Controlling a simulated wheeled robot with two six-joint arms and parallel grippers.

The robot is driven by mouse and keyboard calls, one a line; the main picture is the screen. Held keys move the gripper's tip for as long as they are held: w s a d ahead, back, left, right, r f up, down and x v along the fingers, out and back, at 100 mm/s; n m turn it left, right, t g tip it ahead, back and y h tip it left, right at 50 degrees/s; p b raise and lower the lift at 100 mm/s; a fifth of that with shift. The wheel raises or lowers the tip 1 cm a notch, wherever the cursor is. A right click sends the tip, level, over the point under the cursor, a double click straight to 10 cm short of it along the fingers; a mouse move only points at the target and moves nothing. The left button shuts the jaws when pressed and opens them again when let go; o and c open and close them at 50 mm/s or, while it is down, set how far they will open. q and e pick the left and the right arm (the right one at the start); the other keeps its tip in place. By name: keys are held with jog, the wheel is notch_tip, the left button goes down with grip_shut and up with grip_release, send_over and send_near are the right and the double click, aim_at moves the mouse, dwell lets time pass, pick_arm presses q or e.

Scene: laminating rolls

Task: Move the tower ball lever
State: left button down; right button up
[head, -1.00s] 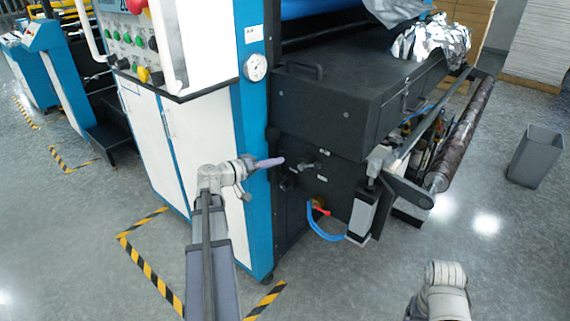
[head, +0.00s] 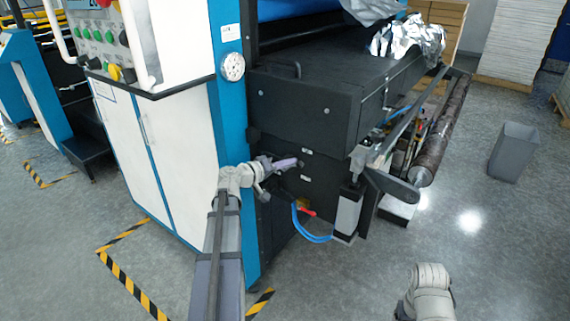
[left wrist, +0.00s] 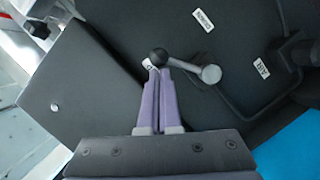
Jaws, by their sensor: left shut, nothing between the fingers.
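My left gripper (head: 292,162) reaches the dark side panel of the machine, over the spot where the levers are. In the left wrist view its purple fingers (left wrist: 158,92) are shut, with nothing between them. A lever with a black ball (left wrist: 158,56) and a grey round hub (left wrist: 210,74) lies right at the fingertips. The ball is in front of or touching the tips; I cannot tell which. A white label beside the ball is partly hidden by the fingers. In the head view the gripper covers the lever. A part of my right arm (head: 430,290) shows at the lower right; its fingers do not.
Another dark knob or lever (left wrist: 300,50) sits at the right in the wrist view, beside a white label (left wrist: 262,68). Blue hoses (head: 312,232) hang below the panel. A roller (head: 440,135) juts out at right. A grey bin (head: 513,152) stands on open floor.

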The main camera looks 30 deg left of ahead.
pick_arm(q)
jog(key=shift+s+d+f+m, duration=0.1)
jog(key=shift+d+f+m, duration=0.25)
jog(key=shift+m, duration=0.25)
dwell(0.3)
jog(key=shift+d+f+m+y, duration=0.25)
jog(key=shift+d+m+y, duration=0.15)
jog(key=shift+m, duration=0.2)
jog(key=f+m+y+b, duration=0.1)
jog(key=f+m+b, duration=0.1)
jog(key=m, duration=0.1)
jog(key=d+f+m+y+b, duration=0.1)
jog(key=f+m+y, duration=0.1)
jog(key=f+m, duration=0.1)
jog(key=shift+d+b, duration=0.1)
jog(key=shift+b, duration=0.3)
jog(key=shift+f, duration=0.1)
dwell(0.4)
